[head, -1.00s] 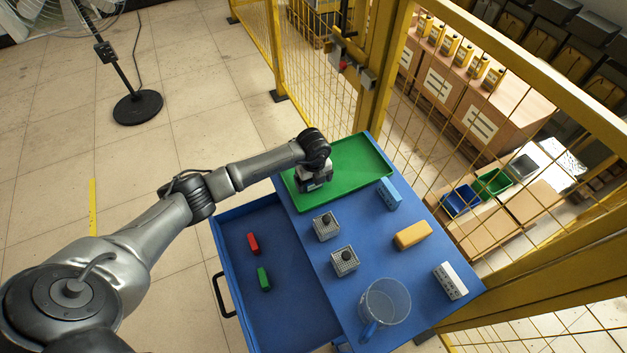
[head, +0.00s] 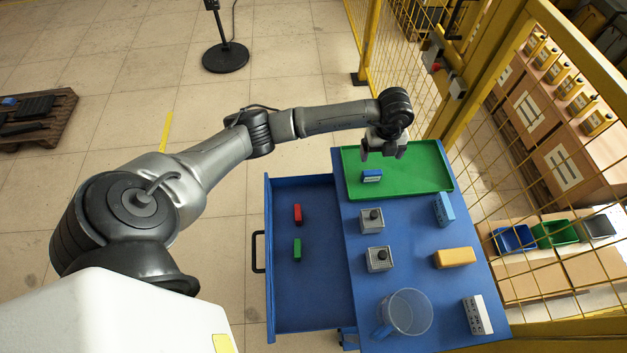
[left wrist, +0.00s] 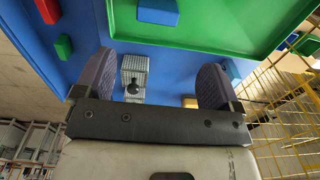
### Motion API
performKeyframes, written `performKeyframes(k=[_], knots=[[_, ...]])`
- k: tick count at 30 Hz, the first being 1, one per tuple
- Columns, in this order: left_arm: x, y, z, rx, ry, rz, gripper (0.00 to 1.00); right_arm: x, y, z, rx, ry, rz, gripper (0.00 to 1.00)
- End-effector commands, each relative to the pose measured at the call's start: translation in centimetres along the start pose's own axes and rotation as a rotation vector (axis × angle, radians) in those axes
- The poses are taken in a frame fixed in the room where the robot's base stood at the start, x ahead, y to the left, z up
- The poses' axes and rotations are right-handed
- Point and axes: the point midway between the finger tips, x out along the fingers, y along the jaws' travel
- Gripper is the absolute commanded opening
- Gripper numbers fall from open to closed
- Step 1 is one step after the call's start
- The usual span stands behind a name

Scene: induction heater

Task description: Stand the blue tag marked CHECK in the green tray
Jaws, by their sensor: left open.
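A blue tag (head: 372,176) with a pale front face rests in the left part of the green tray (head: 425,188), and appears to stand upright. Its lettering is too small to read. My left gripper (head: 383,153) is open and empty, above the tray and apart from the tag. In the left wrist view the tag (left wrist: 158,12) shows at the top, beyond the open fingers (left wrist: 153,85). A second blue block (head: 443,209) sits on the blue table just in front of the tray; I cannot read any marking on it. My right gripper is not in view.
On the blue table (head: 420,265) are two grey knobbed blocks (head: 371,220), a yellow block (head: 454,258), a clear mug (head: 407,311) and a white block (head: 477,314). The open drawer (head: 300,295) holds red and green blocks. Yellow mesh fencing borders the right side.

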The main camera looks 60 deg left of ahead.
Motion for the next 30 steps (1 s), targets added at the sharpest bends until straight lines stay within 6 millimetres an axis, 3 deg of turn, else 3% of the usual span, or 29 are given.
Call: performKeyframes(k=[4,8,9,12,15,19,23,26,30], knots=[[1.6,-1.7,-5.0,0.118,0.154,-0.147,0.89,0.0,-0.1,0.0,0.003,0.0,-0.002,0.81],[1.8,-3.9,-13.3,0.257,0.418,-0.444,0.89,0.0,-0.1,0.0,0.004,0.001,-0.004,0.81],[1.2,-4.4,-15.9,0.281,0.507,-0.558,0.89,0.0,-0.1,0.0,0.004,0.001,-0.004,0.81],[-1.4,-5.2,-21.2,0.276,0.702,-0.851,0.89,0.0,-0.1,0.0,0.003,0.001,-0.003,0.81],[-4.8,-5.4,-24.0,0.171,0.848,-1.136,0.89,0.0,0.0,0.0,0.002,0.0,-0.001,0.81],[-8.6,-4.7,-24.1,-0.106,0.941,-1.45,0.89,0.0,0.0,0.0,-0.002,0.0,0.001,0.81],[-9.7,-2.9,-21.4,-0.505,0.916,-1.639,0.89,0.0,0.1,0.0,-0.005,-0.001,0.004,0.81],[-8.4,-0.6,-18.7,-0.848,0.822,-1.665,0.89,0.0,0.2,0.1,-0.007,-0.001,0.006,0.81],[-3.8,4.1,-16.4,-1.298,0.623,-1.508,0.89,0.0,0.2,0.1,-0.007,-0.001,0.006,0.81]])
